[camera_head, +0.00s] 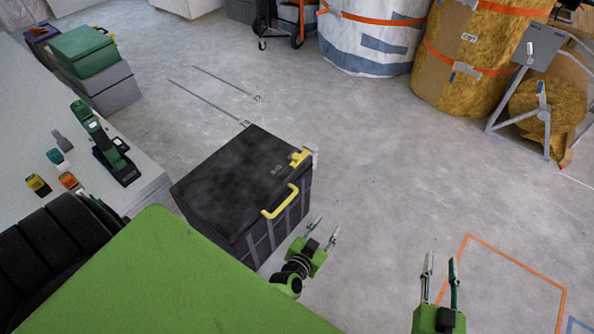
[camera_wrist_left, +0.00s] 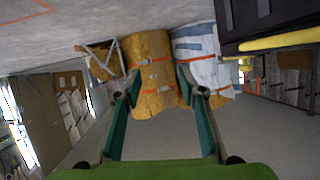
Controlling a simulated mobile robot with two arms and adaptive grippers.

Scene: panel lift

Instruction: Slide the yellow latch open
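The yellow latch (camera_head: 299,158) sits at the right corner of the lid of a black box (camera_head: 238,172), against a pale bracket. A yellow bar handle (camera_head: 281,203) is on the box's front side. My left gripper (camera_head: 326,229) is open and empty, in front of the box and to the right of the handle, apart from both. In the left wrist view its fingers (camera_wrist_left: 158,78) are spread, and the dark box (camera_wrist_left: 270,18) with the yellow handle (camera_wrist_left: 285,39) shows at upper right. My right gripper (camera_head: 441,261) is open and empty, further right over the floor.
Large wrapped rolls (camera_head: 470,50) and a metal stand (camera_head: 535,95) are at the back right. The floor right of the box is clear.

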